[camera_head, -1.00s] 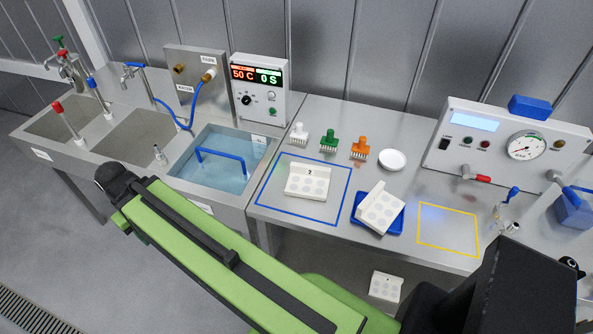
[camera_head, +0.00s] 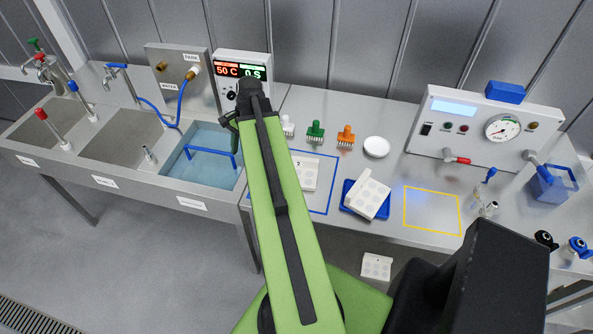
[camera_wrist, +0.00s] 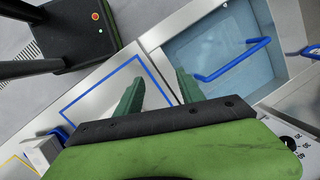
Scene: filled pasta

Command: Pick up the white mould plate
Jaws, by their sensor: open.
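A white mould plate marked 2 (camera_head: 303,174) lies inside the blue outlined square (camera_head: 327,196), its left part hidden by my arm. A second white mould plate (camera_head: 368,197) lies tilted on a blue tray (camera_head: 352,213) to the right; what seems to be its edge shows in the wrist view (camera_wrist: 40,152). A third white plate (camera_head: 376,266) is low down, below the table's front edge. My gripper (camera_wrist: 158,92) is open, its two green fingers apart over the bench between the blue outline and the water basin. I see no plate held between them.
The water basin (camera_head: 200,172) with a blue handle (camera_head: 210,153) is left of my arm. White, green (camera_head: 315,131) and orange (camera_head: 345,135) fittings and a white dish (camera_head: 376,147) stand behind the plates. The yellow outlined square (camera_head: 432,210) is empty. A gauge box (camera_head: 488,125) stands at right.

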